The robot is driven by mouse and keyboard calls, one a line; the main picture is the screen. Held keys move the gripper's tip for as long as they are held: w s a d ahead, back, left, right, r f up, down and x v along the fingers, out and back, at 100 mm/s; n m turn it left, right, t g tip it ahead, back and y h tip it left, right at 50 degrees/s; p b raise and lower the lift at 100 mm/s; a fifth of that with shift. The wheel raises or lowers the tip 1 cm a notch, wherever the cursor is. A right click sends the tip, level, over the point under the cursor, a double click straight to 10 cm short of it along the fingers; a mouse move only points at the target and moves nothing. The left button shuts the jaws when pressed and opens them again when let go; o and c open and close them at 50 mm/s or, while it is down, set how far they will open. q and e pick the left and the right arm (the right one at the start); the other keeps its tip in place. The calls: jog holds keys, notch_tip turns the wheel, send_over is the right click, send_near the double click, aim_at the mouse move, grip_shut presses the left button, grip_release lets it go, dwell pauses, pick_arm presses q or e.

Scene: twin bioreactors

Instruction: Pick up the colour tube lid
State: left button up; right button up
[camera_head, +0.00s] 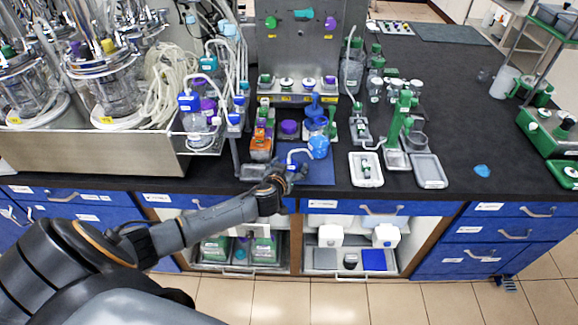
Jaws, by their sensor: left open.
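My left gripper (292,174) is open at the front edge of the black bench, over the left part of a blue mat (322,170). Its fingers are small and dark here, and I see nothing held between them. A round blue lid-like piece (319,147) is just beyond it to the right, by a pale curved tube (298,153). A purple-topped piece (289,127) stands behind the gripper. Several small coloured caps show, and I cannot tell which one is the colour tube lid. My right gripper is out of view.
Glass bioreactors (108,85) stand in a metal tray (85,150) on the left. A grey metal panel (298,50) rises behind the gripper. A white tray (354,176) and a grey tray (430,184) lie to the right.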

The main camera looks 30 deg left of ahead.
pick_arm(q)
jog(key=c, duration=1.2)
jog(key=shift+r, duration=0.1)
